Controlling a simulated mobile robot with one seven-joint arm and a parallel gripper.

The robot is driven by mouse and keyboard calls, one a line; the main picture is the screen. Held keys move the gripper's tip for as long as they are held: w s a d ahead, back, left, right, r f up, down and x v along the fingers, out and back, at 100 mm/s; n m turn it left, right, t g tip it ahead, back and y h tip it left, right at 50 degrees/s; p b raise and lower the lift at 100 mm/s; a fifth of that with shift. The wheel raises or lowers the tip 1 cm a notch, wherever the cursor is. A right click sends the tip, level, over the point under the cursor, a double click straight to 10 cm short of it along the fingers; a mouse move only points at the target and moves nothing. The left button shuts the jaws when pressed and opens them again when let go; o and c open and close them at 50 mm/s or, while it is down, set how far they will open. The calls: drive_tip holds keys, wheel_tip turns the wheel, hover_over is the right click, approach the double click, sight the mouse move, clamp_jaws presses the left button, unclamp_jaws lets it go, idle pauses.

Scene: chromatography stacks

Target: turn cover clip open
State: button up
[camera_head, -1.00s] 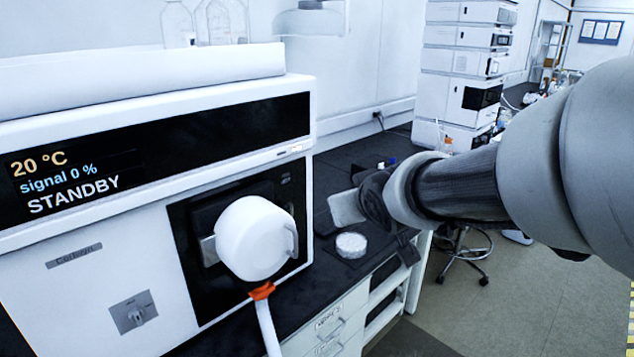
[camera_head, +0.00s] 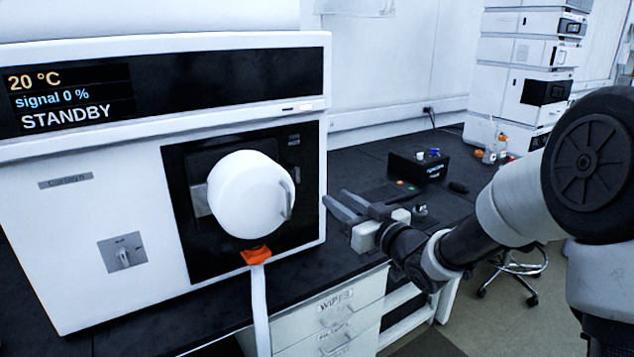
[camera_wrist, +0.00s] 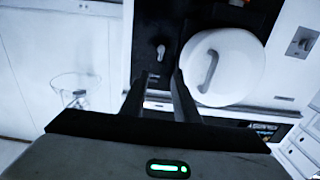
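A white round cover (camera_head: 243,195) with a curved grey handle (camera_head: 288,199) sits on the black front panel of the instrument; the cover also shows in the wrist view (camera_wrist: 235,60). A small pale lever, which looks like the cover clip (camera_wrist: 161,51), is on the black panel beside the cover in the wrist view. I cannot make it out in the head view. My gripper (camera_head: 335,196) is open and empty, to the right of the instrument's front. In the wrist view its fingertips (camera_wrist: 161,76) appear just below the lever, apart from each other; contact is not visible.
The instrument (camera_head: 70,240) reads STANDBY. An orange piece (camera_head: 256,256) and a white tube hang below the cover. A small black box (camera_head: 418,168) stands on the dark bench behind my gripper. Drawers (camera_head: 335,315) are under the bench. Stacked white units (camera_head: 520,90) stand at the back.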

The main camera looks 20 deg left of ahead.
sight(298, 172)
drive_tip(key=b+x, duration=0.1)
drive_tip(key=x, duration=1.6)
drive_tip(key=shift+w+a, duration=0.1)
drive_tip(key=shift+c, duration=0.3)
clamp_jaws()
